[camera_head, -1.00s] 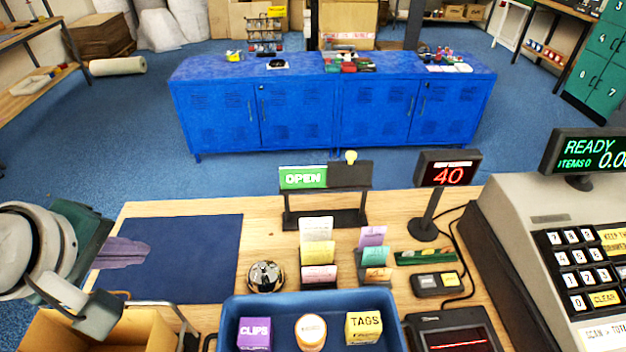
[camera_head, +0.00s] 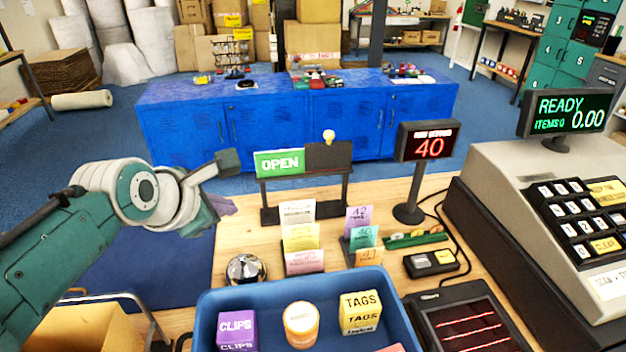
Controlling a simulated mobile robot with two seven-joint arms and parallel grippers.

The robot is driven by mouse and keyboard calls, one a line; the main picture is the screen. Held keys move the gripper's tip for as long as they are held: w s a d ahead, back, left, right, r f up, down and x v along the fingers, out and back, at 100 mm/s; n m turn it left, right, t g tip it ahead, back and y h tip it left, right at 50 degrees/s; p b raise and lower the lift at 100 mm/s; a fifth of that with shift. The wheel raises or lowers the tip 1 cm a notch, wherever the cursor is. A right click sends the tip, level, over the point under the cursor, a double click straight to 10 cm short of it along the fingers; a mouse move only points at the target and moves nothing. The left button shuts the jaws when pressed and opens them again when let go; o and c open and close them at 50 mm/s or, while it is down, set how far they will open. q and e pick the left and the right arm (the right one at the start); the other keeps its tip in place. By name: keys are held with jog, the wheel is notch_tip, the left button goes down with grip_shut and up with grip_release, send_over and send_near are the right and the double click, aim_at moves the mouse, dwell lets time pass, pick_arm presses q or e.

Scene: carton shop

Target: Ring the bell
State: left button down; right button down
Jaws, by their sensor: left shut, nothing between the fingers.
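The bell (camera_head: 246,270) is a small silver dome on a dark base. It stands on the wooden counter, just behind the blue tray and left of the coloured cards. My left gripper (camera_head: 222,204) is raised over the blue mat, behind and to the left of the bell and apart from it. Its purple-grey fingers are shut and partly hidden by the wrist. It holds nothing. My right gripper is not in view.
The blue tray (camera_head: 204,318) holds a purple CLIPS box (camera_head: 237,330), an orange-and-white jar (camera_head: 301,325) and a yellow TAGS box (camera_head: 360,313). An OPEN sign stand (camera_head: 280,163) and coloured cards (camera_head: 300,238) stand behind. A cash register (camera_head: 500,165) is at right.

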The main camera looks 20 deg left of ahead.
pick_arm(q)
jog(key=b, duration=0.8)
send_over(242, 260)
jog(key=f, duration=0.8)
jog(key=shift+s+a, duration=0.3)
jog(key=shift+f+b, duration=0.3)
jog(key=shift+f, duration=0.1)
dwell(0.5)
jog(key=shift+f, duration=0.45)
jog(key=shift+f+b, duration=0.5)
jog(key=shift+b, duration=0.05)
dwell(0.5)
jog(key=shift+r, duration=0.1)
jog(key=shift+r+p, duration=0.85)
jog(key=shift+p, duration=0.25)
